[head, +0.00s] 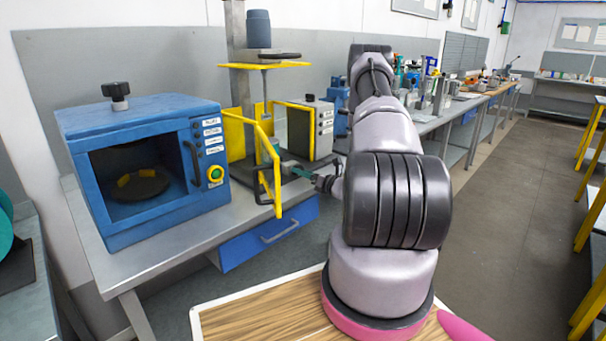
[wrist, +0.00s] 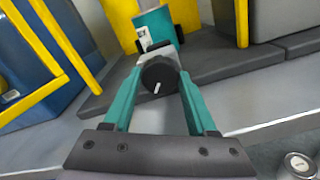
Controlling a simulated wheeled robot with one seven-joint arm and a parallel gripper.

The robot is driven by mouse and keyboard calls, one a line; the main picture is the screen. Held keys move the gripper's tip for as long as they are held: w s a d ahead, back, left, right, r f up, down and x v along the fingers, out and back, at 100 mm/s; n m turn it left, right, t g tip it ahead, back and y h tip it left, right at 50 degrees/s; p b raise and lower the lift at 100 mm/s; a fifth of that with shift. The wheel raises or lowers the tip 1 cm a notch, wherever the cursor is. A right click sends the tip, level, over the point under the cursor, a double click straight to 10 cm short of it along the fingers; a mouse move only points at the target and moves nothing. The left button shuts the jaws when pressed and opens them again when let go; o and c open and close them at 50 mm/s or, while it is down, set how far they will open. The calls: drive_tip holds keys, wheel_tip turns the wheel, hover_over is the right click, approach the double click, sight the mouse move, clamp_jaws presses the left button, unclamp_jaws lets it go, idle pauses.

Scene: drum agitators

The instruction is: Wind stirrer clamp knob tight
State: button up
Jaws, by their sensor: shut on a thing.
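The clamp knob (wrist: 159,76) is a dark round disc with a white line on its face, tilted up to the right in the wrist view. It sits between the teal fingertips of my gripper (wrist: 160,70), which is shut on it. A grey block and a teal body (wrist: 155,27) with a white label lie behind the knob. In the head view my gripper (head: 290,167) reaches in at the yellow guards of the stirrer stand. The stirrer motor (head: 259,30) stands on top above a yellow plate. The knob is too small to make out in the head view.
An open yellow guard frame (head: 278,190) stands just left of my gripper. A blue oven-like box (head: 150,165) is on the bench (head: 160,258) to the left. A grey labelled box (head: 318,128) stands behind.

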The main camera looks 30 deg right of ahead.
drive_tip(key=m, duration=0.5)
drive_tip(key=shift+f+m, duration=0.1)
drive_tip(key=shift+m, duration=0.2)
drive_tip(key=m, duration=0.5)
drive_tip(key=shift+d+m, duration=0.1)
drive_tip(key=shift+m, duration=0.2)
drive_tip(key=m, duration=1.1)
drive_tip(key=shift+s+f, duration=0.1)
drive_tip(key=shift+m, duration=0.3)
drive_tip(key=o, duration=1.4)
drive_tip(key=shift+c, duration=0.2)
drive_tip(key=v, duration=1)
drive_tip(key=shift+s, duration=0.35)
